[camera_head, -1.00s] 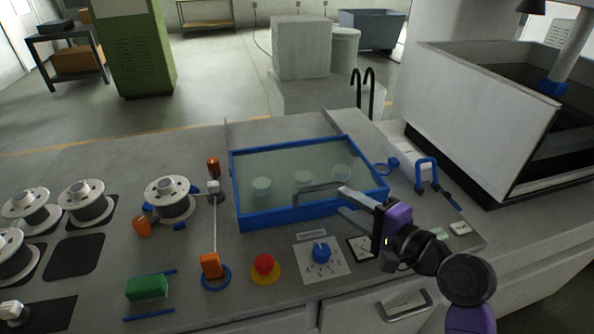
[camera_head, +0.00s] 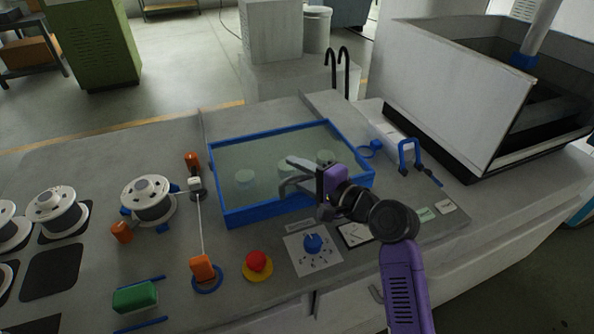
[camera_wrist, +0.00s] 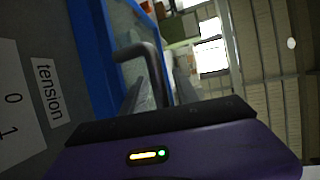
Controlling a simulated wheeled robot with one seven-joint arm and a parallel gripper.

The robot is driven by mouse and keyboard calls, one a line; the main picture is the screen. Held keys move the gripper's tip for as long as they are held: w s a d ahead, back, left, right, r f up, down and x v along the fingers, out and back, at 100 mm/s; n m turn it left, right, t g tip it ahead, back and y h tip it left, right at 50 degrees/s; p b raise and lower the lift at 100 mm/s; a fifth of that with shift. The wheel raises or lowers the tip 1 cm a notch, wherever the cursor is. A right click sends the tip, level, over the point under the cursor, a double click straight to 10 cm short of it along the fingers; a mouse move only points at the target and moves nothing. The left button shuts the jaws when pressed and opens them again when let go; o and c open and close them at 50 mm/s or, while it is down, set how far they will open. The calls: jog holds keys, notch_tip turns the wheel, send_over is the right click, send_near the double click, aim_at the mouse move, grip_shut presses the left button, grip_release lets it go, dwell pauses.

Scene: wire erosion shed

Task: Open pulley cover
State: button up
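The pulley cover (camera_head: 222,180) is a blue-framed clear lid on the grey worktop. It looks closed, with several pale round pulleys dimly visible through it. Its grey bar handle is at the front edge; it also shows in the wrist view (camera_wrist: 150,62). My gripper (camera_head: 287,174) is at this handle, with its fingers apart and reaching over the front of the cover. The fingers and handle overlap in the head view, so I cannot tell whether they touch. In the wrist view the fingers (camera_wrist: 142,92) point towards the handle beside the blue frame.
A blue tension knob (camera_head: 313,243), a red emergency button (camera_head: 257,262) and a green block (camera_head: 135,298) sit in front. White spools (camera_head: 148,198) stand at left. A blue clamp-like handle (camera_head: 409,152) and a large open tank (camera_head: 455,90) are at right.

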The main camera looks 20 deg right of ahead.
grip_shut()
jog(key=shift+f, duration=0.1)
dwell(1.4)
